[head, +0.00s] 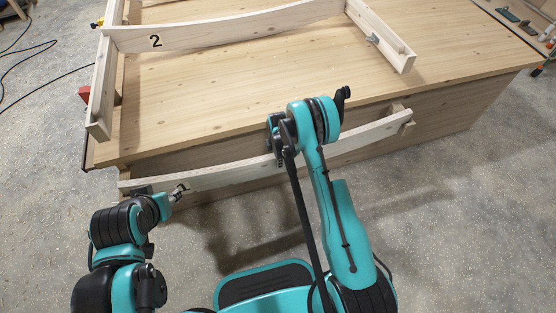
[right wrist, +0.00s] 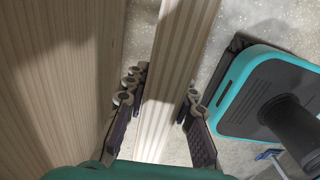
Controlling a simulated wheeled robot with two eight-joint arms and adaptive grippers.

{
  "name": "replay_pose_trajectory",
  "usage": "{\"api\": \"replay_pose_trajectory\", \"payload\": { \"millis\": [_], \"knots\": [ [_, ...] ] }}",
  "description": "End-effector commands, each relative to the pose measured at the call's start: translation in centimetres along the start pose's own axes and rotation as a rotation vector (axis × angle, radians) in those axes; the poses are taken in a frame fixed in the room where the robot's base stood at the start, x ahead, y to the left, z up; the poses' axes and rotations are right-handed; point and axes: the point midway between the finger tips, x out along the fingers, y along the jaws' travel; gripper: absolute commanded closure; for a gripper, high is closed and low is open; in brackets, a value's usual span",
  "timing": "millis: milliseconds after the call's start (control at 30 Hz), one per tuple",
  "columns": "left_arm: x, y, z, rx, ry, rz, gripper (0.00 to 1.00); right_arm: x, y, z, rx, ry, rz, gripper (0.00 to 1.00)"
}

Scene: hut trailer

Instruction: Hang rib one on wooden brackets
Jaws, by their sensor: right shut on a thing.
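Rib one (head: 350,135) is a long, pale, slightly curved wooden board along the front side of the workbench, below its top edge. My right gripper (head: 280,145) is shut on rib one near its middle. In the right wrist view the rib (right wrist: 172,75) runs between the two fingers of the right gripper (right wrist: 163,110). A wooden bracket (head: 398,109) shows at the rib's right end; whether the rib rests on it I cannot tell. My left gripper (head: 180,192) is close to the rib's left part; its finger opening is too small to make out. The left bracket is not clearly visible.
The workbench top (head: 230,90) carries a wooden frame with a curved rib marked 2 (head: 190,37). The bench's front panel (right wrist: 55,70) is close beside the right gripper. A dark cable (head: 40,45) lies on the floor at left. Tools (head: 515,20) lie at the far right.

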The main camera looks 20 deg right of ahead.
Motion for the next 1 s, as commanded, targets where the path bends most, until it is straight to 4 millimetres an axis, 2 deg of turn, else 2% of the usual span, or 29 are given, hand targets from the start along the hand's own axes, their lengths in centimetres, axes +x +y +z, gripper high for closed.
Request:
{"api": "replay_pose_trajectory", "payload": {
  "millis": [600, 633, 700, 1000],
  "knots": [
    [-0.02, 0.00, -0.02, 0.000, 0.000, 0.000, 0.60, 0.70, 0.01, 0.00, 0.000, 0.000, 0.000, 1.00],
    [-0.02, 0.00, -0.02, 0.000, 0.000, 0.000, 0.60, 0.68, 0.01, 0.00, 0.000, 0.000, 0.000, 0.67],
    [-0.02, 0.00, -0.02, 0.000, 0.000, 0.000, 0.60, 0.68, 0.01, 0.00, 0.000, 0.000, 0.000, 0.51],
    [-0.01, 0.00, 0.00, 0.000, 0.000, 0.000, 0.60, 0.72, -0.01, 0.00, 0.000, 0.000, 0.000, 0.51]
  ]
}}
